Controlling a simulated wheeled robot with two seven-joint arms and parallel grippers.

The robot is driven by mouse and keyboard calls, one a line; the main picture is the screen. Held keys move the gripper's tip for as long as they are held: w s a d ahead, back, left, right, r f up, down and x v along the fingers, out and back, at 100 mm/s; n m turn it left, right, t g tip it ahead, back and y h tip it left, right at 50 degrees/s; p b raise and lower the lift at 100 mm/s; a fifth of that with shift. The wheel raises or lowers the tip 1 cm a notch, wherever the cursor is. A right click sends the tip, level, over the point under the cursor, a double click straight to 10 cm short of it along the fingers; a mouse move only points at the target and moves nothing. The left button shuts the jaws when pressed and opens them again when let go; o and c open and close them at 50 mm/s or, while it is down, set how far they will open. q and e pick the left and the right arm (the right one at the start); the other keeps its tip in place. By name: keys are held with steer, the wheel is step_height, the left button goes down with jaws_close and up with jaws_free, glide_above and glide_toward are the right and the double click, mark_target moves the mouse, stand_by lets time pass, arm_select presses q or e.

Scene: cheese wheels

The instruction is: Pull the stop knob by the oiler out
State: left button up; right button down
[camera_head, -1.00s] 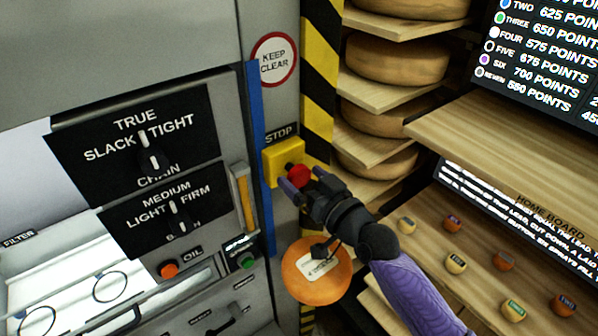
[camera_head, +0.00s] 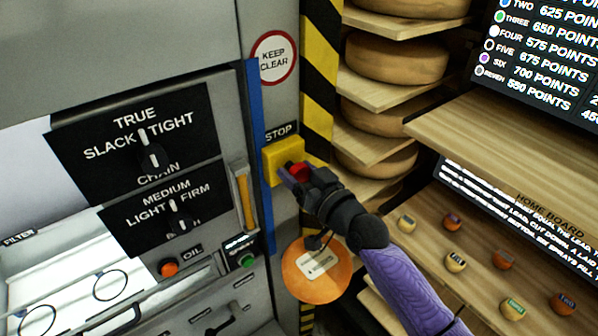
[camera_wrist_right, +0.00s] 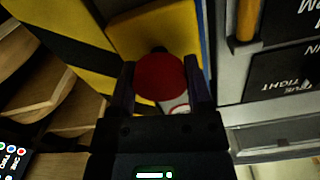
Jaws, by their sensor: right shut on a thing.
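The red stop knob (camera_head: 299,171) sits on a yellow box (camera_head: 279,158) under the STOP label, on the grey post beside the blue strip. My right gripper (camera_head: 291,174) is shut on the knob, its fingers on either side of it. In the right wrist view the round red knob (camera_wrist_right: 160,79) lies between the two fingers (camera_wrist_right: 160,88), in front of the yellow box (camera_wrist_right: 158,35). A short dark stem shows behind the knob. My left gripper is not in view.
An orange disc with a white tag (camera_head: 316,270) hangs below my right wrist. Shelves of cheese wheels (camera_head: 398,60) and a wooden board with small balls (camera_head: 455,263) stand at right. The panel with SLACK/TIGHT and LIGHT/FIRM switches (camera_head: 150,157) is at left.

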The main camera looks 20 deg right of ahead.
steer(key=shift+p+v, duration=0.5)
steer(key=shift+v, duration=0.3)
jaws_free()
steer(key=shift+s, duration=0.1)
steer(key=v, duration=1)
steer(key=shift+b, duration=0.35)
